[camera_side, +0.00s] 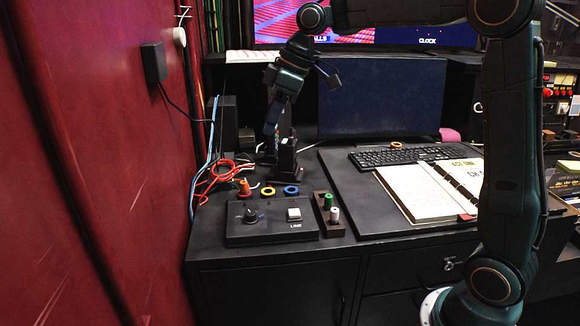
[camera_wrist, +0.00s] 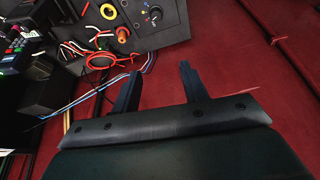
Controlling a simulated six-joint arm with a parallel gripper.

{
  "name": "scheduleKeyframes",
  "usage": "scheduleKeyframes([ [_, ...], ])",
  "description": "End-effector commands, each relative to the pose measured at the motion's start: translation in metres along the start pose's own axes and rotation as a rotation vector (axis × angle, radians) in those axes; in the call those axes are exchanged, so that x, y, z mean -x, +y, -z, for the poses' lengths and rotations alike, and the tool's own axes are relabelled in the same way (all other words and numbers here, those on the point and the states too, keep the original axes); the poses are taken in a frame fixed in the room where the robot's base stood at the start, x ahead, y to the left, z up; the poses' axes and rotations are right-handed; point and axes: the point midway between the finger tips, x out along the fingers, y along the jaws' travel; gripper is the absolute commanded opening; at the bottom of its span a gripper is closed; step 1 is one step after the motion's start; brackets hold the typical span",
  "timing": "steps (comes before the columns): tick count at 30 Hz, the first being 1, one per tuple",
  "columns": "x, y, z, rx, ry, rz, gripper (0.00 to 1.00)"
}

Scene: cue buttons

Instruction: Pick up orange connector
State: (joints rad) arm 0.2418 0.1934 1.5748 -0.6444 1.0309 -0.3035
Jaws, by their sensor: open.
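The orange connector (camera_side: 244,187) stands on the black desk in the side view, left of a yellow ring and just behind the control box. It also shows in the wrist view (camera_wrist: 122,33), near the top, beside red cables. My gripper (camera_side: 270,130) is above the desk, behind and to the right of the connector, apart from it. In the wrist view my gripper (camera_wrist: 158,68) has its two fingers spread with nothing between them. The connector lies beyond the fingertips, up and to the left. The side view shows the fingers only small and dark.
Red, white and blue cables (camera_side: 212,180) lie left of the connector. A yellow ring (camera_side: 268,191) and a blue ring (camera_side: 291,190) lie to its right. The control box (camera_side: 270,234) is in front; a small rack (camera_side: 322,226) holds green and white pieces. A red wall (camera_side: 120,170) bounds the left.

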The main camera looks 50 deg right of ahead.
Motion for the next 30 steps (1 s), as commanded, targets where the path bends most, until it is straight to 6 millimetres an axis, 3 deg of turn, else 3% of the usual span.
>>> scheduleKeyframes([
  [9, -0.044, 0.063, 0.011, 0.157, -0.008, 0.070, 0.44],
  [18, -0.087, 0.111, 0.004, 0.295, -0.008, 0.125, 0.44],
  [30, -0.102, 0.125, -0.002, 0.347, -0.006, 0.142, 0.44],
])
